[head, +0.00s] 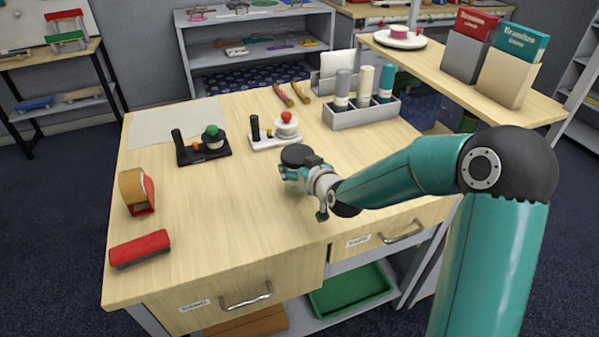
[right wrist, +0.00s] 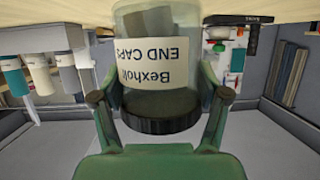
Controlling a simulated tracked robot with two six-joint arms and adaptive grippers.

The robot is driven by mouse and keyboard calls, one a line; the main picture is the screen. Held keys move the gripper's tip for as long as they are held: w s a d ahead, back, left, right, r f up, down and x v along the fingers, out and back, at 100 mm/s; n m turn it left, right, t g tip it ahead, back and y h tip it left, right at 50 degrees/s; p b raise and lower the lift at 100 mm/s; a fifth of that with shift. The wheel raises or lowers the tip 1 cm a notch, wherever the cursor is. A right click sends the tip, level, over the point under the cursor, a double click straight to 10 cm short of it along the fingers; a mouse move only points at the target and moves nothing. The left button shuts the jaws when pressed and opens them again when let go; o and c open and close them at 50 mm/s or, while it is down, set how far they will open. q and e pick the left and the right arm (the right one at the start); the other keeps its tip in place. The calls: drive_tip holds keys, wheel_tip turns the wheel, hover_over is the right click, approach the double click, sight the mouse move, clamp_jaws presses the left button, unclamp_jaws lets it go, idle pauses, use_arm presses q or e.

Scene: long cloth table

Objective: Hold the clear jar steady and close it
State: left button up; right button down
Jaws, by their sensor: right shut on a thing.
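The clear jar (right wrist: 185,20) carries a white label reading "Bexholt END CAPS" and appears upside down in the right wrist view. A black lid (right wrist: 160,112) sits across its top; I cannot tell how tight it is. In the head view the lid (head: 297,155) shows as a black disc near the table's middle, with most of the jar hidden behind my gripper. My right gripper (head: 300,176) is shut on the jar, its fingers on either side of the glass below the lid in the right wrist view (right wrist: 160,85). My left gripper is not in view.
A grey bin with bottles (head: 350,116) is at the back right. A tape dispenser (head: 138,190) and red block (head: 140,248) lie left. The front middle is clear.

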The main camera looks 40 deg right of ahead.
wheel_tip(320, 180, down, 2)
drive_tip(key=shift+f, duration=0.15)
unclamp_jaws()
idle(0.4)
drive_tip(key=shift+s, duration=0.2)
drive_tip(key=b+v, duration=0.1)
drive_tip(key=v, duration=1)
drive_tip(key=shift+s+a, duration=0.1)
drive_tip(key=shift+s, duration=0.15)
